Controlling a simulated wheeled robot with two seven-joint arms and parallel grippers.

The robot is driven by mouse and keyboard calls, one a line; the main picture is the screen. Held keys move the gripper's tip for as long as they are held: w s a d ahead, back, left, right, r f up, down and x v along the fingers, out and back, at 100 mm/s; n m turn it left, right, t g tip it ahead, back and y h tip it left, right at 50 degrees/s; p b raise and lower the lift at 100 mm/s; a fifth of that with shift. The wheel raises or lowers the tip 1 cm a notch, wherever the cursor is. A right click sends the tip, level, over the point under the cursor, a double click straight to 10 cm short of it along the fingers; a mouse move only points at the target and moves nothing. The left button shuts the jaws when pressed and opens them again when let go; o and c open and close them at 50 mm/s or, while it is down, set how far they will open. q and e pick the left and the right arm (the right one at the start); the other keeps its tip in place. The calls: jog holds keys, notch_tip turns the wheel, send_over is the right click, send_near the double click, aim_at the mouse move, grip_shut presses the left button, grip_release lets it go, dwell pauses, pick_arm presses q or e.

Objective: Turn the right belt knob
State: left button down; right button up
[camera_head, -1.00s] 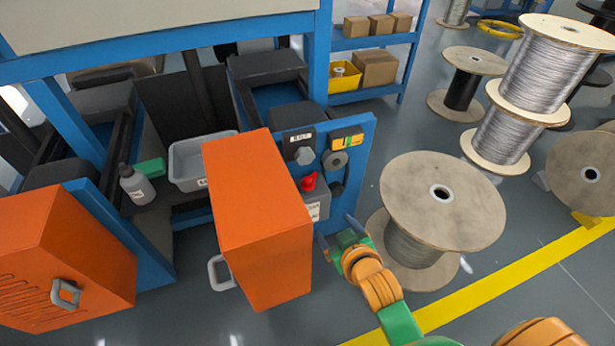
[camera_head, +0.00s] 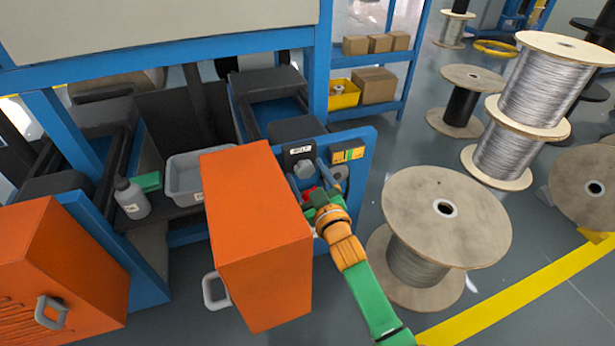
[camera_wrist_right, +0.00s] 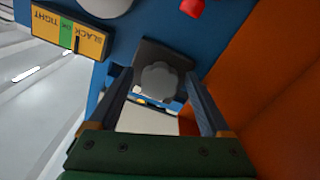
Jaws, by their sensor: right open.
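A grey lobed belt knob (camera_head: 304,170) sits on a dark plate on the blue panel (camera_head: 364,160) of the right-hand unit. In the right wrist view, the same knob (camera_wrist_right: 158,80) appears between the two fingers. My left gripper is not in view.
An orange cabinet door (camera_head: 255,235) stands close left of my right gripper. A red button (camera_wrist_right: 192,8) and a round grey part (camera_head: 341,173) are near the knob. A large cable spool (camera_head: 470,215) stands right of my arm. A grey bin (camera_head: 185,175) is left.

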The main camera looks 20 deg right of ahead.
grip_shut()
jog(key=m+p, duration=0.2)
jog(key=m, duration=0.1)
jog(key=shift+r, duration=0.1)
jog(key=shift+a+m+p, duration=0.1)
jog(key=shift+m+p, duration=0.4)
jog(key=shift+m, duration=0.5)
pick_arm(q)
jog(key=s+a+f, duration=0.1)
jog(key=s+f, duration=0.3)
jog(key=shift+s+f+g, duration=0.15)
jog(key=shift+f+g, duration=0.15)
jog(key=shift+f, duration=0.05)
pick_arm(e)
jog(key=shift+m, duration=0.3)
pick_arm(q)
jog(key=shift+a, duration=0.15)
